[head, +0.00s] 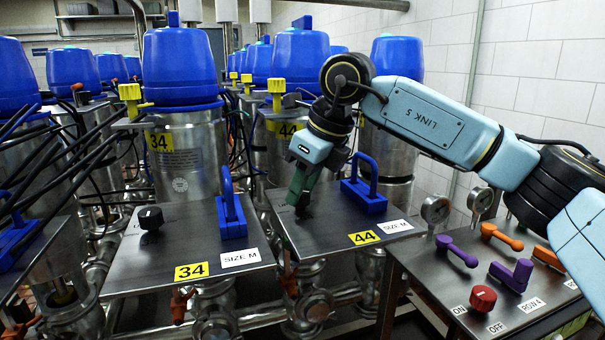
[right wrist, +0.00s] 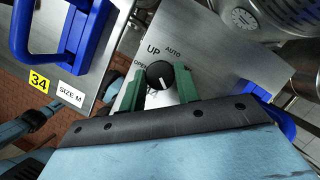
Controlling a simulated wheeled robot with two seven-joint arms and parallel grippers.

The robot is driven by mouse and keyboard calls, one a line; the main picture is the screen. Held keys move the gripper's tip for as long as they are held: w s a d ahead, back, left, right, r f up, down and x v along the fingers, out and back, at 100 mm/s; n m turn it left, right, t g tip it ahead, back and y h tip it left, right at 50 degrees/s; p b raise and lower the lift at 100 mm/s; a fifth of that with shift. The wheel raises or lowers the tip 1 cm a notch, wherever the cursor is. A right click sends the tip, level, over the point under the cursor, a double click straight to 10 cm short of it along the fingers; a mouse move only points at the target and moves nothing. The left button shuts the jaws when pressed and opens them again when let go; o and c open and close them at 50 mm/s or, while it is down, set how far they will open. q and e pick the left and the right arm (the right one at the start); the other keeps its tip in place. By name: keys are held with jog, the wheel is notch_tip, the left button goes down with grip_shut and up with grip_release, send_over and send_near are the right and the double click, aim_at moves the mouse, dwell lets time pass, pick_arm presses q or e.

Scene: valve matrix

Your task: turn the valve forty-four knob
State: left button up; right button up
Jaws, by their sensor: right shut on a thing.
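The valve 44 panel is a grey metal plate (head: 330,232) with a yellow 44 label (head: 363,238) and a SIZE M tag. Its black round knob (right wrist: 160,74) has a white pointer line and sits among the words UP, AUTO and OPEN in the right wrist view. My right gripper (head: 302,207) reaches down onto this plate at its left side, and hides most of the knob in the head view. In the right wrist view its green fingers (right wrist: 163,86) stand on either side of the knob, shut on it. My left gripper is not in view.
A blue handle (head: 364,190) stands on the 44 plate, right of my gripper. The valve 34 plate (head: 180,245), with its own black knob (head: 151,217) and blue handle (head: 231,215), lies to the left. A control panel (head: 470,285) with coloured levers is at lower right.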

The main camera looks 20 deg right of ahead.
jog(key=n+g+p, duration=0.1)
jog(key=n+p, duration=0.1)
jog(key=n+g+y+p, duration=0.1)
jog(key=n+p, duration=0.1)
jog(key=n, duration=0.1)
jog(key=shift+w+r+p, duration=0.15)
jog(key=shift+r+p, duration=0.05)
jog(key=shift+p, duration=0.2)
jog(key=n+p, duration=0.2)
jog(key=n, duration=0.1)
jog(key=shift+w+f+g, duration=0.1)
jog(key=shift+g, duration=0.3)
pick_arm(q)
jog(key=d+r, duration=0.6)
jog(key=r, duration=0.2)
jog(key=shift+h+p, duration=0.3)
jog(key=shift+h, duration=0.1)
pick_arm(e)
jog(key=shift+n, duration=0.5)
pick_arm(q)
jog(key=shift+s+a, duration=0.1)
pick_arm(e)
jog(key=shift+f+g, duration=0.1)
jog(key=shift+g, duration=0.2)
jog(key=o, duration=1)
jog(key=shift+d, duration=0.1)
